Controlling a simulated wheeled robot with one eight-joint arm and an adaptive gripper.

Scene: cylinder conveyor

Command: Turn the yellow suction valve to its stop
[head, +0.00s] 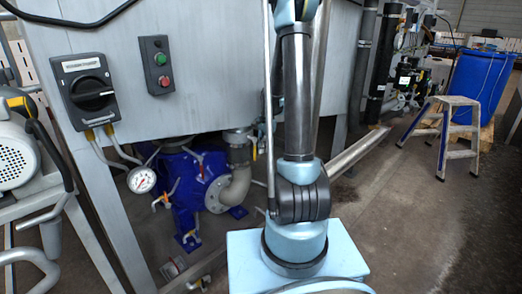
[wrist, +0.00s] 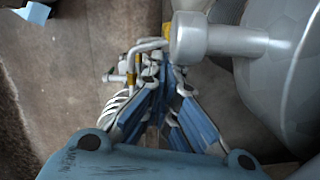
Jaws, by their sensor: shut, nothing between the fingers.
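In the wrist view, my gripper (wrist: 160,85) is shut, its blue-and-grey fingers drawn together with nothing between them. A small yellow part (wrist: 167,31), possibly the yellow suction valve's handle, shows just beyond the fingertips, next to a grey pipe end. The fingertips and thin grey pipework overlap it, so I cannot tell whether they touch or how far the valve is turned. My gripper is out of that view.
A large grey rounded vessel (wrist: 285,70) stands close on the right in the wrist view. In the head view, a blue pump (head: 183,195) and a pressure gauge (head: 141,180) sit under the grey tank (head: 220,70). A step stool (head: 444,135) stands right, with open floor before it.

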